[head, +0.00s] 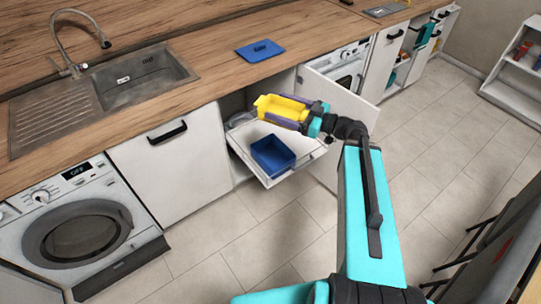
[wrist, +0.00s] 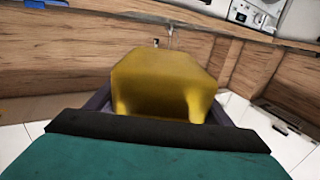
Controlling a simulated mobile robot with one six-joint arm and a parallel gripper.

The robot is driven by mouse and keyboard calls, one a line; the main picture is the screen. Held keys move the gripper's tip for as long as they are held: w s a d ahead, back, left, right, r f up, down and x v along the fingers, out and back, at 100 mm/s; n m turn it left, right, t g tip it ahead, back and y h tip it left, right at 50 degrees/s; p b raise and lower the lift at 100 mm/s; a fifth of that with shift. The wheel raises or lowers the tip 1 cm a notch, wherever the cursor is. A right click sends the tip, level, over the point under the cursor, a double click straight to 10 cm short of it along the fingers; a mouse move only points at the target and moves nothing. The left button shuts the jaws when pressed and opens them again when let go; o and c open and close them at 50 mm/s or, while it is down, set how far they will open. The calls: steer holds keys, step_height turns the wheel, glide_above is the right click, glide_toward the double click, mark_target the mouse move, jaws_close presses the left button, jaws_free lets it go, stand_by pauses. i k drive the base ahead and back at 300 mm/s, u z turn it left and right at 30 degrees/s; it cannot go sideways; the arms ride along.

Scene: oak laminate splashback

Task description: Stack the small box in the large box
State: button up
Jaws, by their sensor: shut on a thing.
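A small yellow box (head: 282,108) is held in my gripper (head: 296,111), in front of the open cabinet and near the counter's front edge. My gripper is shut on it, with a finger along each side. In the wrist view the yellow box (wrist: 165,85) fills the middle, between the dark fingers. A larger blue box (head: 273,156) sits open-topped on a pulled-out white drawer (head: 302,150). The yellow box is above the blue box and apart from it. The inside of the blue box looks empty.
The cabinet door (head: 342,97) stands open just right of the drawer. A blue lid-like panel (head: 260,51) lies on the wooden counter (head: 215,76). A sink (head: 140,80) is at the left. The tiled floor (head: 230,235) is clear in front.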

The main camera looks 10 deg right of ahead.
mark_target(273, 161)
steer(key=i, duration=0.85)
steer(key=z, duration=0.05)
